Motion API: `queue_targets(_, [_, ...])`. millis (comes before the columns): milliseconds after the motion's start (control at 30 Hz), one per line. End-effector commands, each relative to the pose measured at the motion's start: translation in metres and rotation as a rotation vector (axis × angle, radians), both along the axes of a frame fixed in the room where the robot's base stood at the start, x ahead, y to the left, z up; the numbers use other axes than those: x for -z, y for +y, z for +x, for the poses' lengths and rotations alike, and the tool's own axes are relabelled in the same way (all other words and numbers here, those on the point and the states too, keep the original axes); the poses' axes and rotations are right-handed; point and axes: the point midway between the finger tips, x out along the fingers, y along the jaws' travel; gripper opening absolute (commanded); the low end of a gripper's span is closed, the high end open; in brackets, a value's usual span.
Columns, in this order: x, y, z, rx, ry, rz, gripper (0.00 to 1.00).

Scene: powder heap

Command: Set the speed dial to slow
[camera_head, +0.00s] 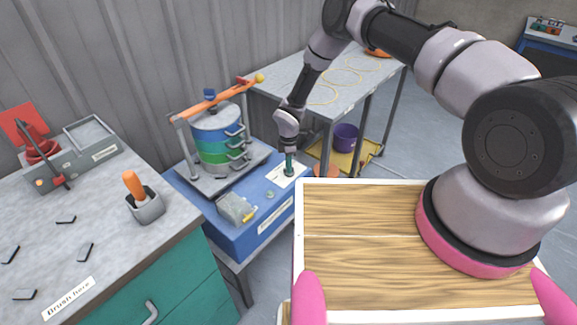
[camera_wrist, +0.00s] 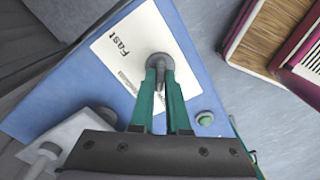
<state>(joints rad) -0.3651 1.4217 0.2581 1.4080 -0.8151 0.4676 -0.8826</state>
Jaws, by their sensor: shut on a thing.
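The speed dial (camera_wrist: 159,61) is a round grey knob on a white label plate (camera_wrist: 112,55) marked "Fast" on the blue machine base. My gripper (camera_wrist: 160,84) has its green fingers shut on the dial, seen from above in the wrist view. The fingers hide part of the dial and the lower part of the label, so I cannot read a slow mark. In the head view, my gripper (camera_head: 289,168) points straight down at the label plate (camera_head: 285,178) on the blue base (camera_head: 243,236).
A sieve stack (camera_head: 217,143) with an orange clamp bar (camera_head: 222,98) stands just left of my gripper. A green button (camera_wrist: 205,118) sits beside the dial. A grey block (camera_head: 235,208) lies on the base. A bench with an orange-handled tool (camera_head: 132,184) is at left.

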Motion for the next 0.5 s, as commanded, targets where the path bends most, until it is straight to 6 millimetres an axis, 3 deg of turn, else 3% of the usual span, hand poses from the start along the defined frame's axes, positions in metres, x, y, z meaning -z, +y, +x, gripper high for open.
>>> queue_targets(500, [-0.0005, -0.0005, 0.0003, -0.146, -0.001, -0.001, 0.00])
